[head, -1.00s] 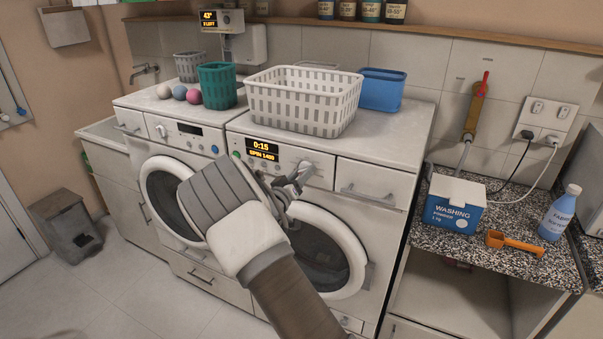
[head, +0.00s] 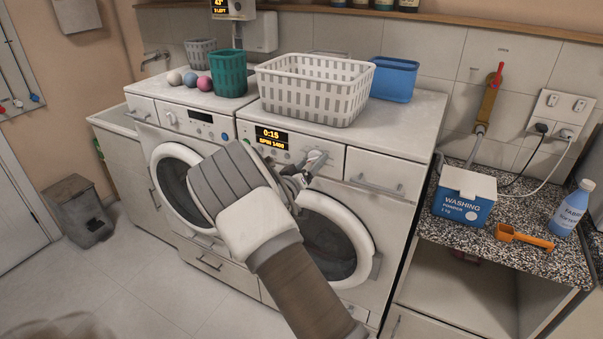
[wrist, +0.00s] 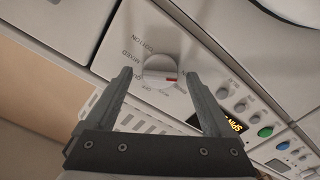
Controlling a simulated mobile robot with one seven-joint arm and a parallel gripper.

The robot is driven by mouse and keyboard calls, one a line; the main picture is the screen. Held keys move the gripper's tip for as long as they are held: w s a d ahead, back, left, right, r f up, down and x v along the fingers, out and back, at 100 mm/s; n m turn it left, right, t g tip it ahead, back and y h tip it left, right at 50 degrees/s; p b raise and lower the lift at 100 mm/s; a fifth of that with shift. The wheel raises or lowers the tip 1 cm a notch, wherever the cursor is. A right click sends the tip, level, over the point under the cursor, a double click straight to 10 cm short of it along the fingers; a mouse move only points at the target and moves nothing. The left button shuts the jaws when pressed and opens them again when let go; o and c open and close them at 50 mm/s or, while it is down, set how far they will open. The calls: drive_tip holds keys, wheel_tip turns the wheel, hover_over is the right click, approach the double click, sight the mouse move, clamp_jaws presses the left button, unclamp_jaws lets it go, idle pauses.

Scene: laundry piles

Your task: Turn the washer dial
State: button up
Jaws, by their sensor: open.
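The washer dial (wrist: 160,69) is a round white knob with a red mark, on the right washer's panel among printed words such as COTTON and MIXED. In the head view the dial (head: 317,158) shows just past my gripper (head: 302,180), partly covered by it. In the wrist view my gripper (wrist: 160,76) is open, with one finger on each side of the dial. I cannot tell whether either finger touches it. The right washer (head: 388,210) has a lit display (head: 270,138) reading 0:15 and SPIN 1400. Its round door is shut and partly hidden by my arm.
A white basket (head: 312,92), a green basket (head: 229,72) and a blue bin (head: 393,79) stand on top. A second washer (head: 135,108) stands left. A washing powder box (head: 464,197), orange scoop (head: 524,237) and blue bottle (head: 571,210) are on the right counter.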

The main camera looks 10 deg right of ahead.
drive_tip(key=b+v, duration=0.1)
drive_tip(key=v, duration=1.6)
wheel_tip(320, 180, up, 7)
drive_tip(key=g+y, duration=0.2)
drive_tip(key=y, duration=0.7)
drive_tip(key=s+r+g+y, duration=0.2)
drive_tip(key=s+r+y, duration=0.2)
drive_tip(key=s+r, duration=0.25)
drive_tip(key=s+d+g+h, duration=0.1)
drive_tip(key=s+d, duration=0.4)
drive_tip(key=s, duration=0.8)
drive_tip(key=s+d+n+g+h, duration=0.1)
drive_tip(key=s+d+g, duration=0.3)
drive_tip(key=s, duration=0.8)
drive_tip(key=shift+s+d+f, duration=0.25)
drive_tip(key=shift+s+d, duration=0.1)
drive_tip(key=shift+d, duration=0.5)
